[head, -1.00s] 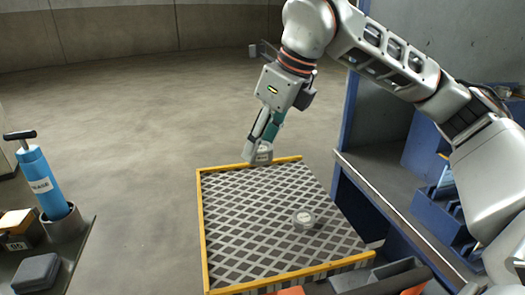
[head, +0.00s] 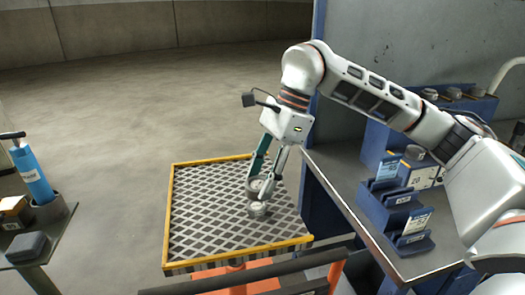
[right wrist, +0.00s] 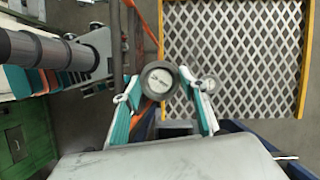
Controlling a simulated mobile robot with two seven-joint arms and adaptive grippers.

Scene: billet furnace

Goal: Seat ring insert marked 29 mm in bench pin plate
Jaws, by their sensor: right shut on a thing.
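My right gripper (head: 259,190) is shut on a small round grey ring piece (head: 262,186), over the grated platform. In the right wrist view the piece (right wrist: 160,80) sits between the two fingertips, its pale labelled centre facing the camera. Its marking is too small to read. A second grey disc (head: 257,210) shows just below the held piece, against the grating. Whether they touch cannot be told. The right-hand bench (head: 345,195) carries blue holders; I cannot pick out the pin plate. My left gripper is not in view.
The yellow-edged grated platform (head: 200,225) has free room around the discs. An orange and dark rail (head: 250,276) crosses in front. Blue holders with cards (head: 395,205) stand on the right bench. A dark table (head: 45,240) with a blue cylinder (head: 30,175) is at left.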

